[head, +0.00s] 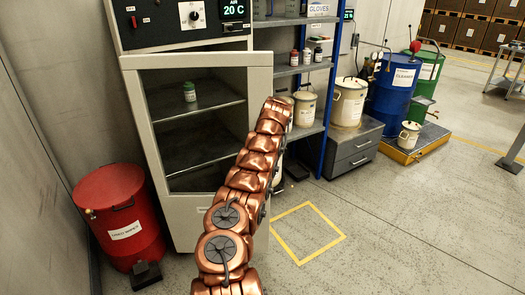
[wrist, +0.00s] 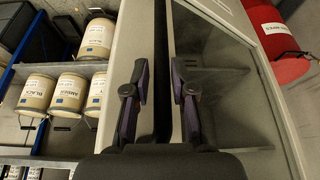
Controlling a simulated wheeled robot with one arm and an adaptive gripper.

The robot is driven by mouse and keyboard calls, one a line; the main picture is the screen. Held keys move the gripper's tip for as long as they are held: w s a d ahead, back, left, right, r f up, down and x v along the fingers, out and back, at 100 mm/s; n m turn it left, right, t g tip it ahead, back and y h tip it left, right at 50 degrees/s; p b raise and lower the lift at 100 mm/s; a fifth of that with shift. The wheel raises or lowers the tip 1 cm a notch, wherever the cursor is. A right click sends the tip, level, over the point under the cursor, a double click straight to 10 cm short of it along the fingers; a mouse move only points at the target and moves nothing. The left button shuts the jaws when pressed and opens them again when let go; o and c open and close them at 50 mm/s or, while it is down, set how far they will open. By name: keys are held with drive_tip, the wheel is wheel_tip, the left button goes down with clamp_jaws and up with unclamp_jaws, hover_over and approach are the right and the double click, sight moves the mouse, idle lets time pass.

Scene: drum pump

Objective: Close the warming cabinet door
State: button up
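The warming cabinet (head: 158,28) stands at the left in the head view, with its control panel on top. Its pale-framed glass door (head: 196,61) appears ajar, its right edge standing out past the body. I cannot tell whether either finger touches the door. In the head view my arm hides the gripper.
A red drum (head: 122,215) stands left of the cabinet. A blue shelf rack (head: 331,80) with cans is close on the right, beside a grey drawer unit (head: 352,147). A yellow floor square (head: 307,233) and open floor lie to the right.

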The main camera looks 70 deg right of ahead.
drive_tip(key=shift+o, duration=1)
drive_tip(key=shift+r, duration=0.1)
drive_tip(key=v, duration=1.1)
drive_tip(key=shift+r, duration=0.35)
drive_tip(key=shift+a, duration=0.1)
drive_tip(key=shift+c, duration=0.2)
